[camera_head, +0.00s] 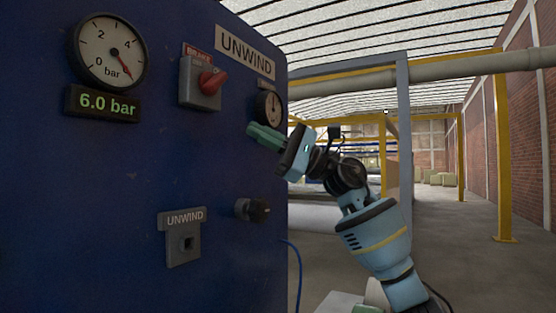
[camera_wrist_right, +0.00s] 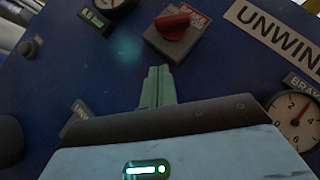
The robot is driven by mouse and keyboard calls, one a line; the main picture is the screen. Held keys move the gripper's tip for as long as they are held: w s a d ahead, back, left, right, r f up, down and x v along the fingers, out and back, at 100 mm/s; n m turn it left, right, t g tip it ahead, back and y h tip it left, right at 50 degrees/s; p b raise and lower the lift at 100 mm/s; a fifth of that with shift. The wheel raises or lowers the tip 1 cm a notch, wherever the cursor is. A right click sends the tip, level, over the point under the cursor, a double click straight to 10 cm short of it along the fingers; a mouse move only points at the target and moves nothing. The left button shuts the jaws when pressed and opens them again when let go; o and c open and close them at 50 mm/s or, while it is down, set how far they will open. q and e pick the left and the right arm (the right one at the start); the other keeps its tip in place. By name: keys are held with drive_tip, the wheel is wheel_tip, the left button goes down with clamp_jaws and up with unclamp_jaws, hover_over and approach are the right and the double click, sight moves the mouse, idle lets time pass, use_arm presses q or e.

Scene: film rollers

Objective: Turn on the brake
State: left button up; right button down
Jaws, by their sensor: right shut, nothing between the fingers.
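The brake switch (camera_head: 203,82) is a grey box with a red knob (camera_head: 211,82) and a red label above it, on the blue panel (camera_head: 130,190). The knob sits tilted in the head view. It also shows near the top of the right wrist view (camera_wrist_right: 172,26). My right gripper (camera_head: 251,131) is shut and empty, its green fingers pointing toward the panel below and right of the switch. In the right wrist view the shut fingers (camera_wrist_right: 157,74) point up toward the switch, apart from the knob in the picture. My left gripper is not in view.
A large gauge (camera_head: 108,52) and a 6.0 bar display (camera_head: 103,104) are left of the switch. A small gauge (camera_head: 269,108) is close to my right gripper. A black knob (camera_head: 253,210) and an UNWIND socket box (camera_head: 183,240) sit lower. Open floor lies right.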

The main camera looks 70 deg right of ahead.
drive_tip(key=b+v, duration=0.1)
drive_tip(key=v, duration=0.3)
drive_tip(key=shift+s+d+f, duration=0.15)
drive_tip(key=shift+s+f, duration=0.1)
drive_tip(key=shift+f, duration=0.1)
idle(0.4)
